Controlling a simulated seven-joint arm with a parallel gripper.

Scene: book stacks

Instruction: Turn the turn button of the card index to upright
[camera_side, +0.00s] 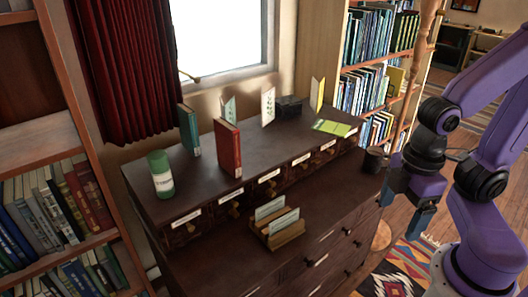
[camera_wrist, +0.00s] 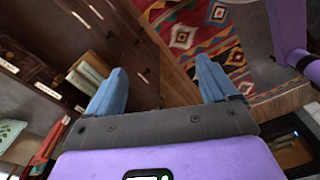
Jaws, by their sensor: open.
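The card index (camera_side: 215,225) is a dark wooden cabinet with a row of small labelled drawers under its top. Small brownish fittings (camera_side: 233,211) show below the white labels. I cannot tell which one is the turn button or how it is set. My gripper (camera_side: 418,222) is open and empty, off the cabinet's right end and apart from it.
A wooden tray of cards (camera_side: 280,232) stands on the lower ledge before the drawers. Bookshelves (camera_side: 45,190) flank the left. Open floor with a patterned rug (camera_side: 405,268) lies right of the cabinet.

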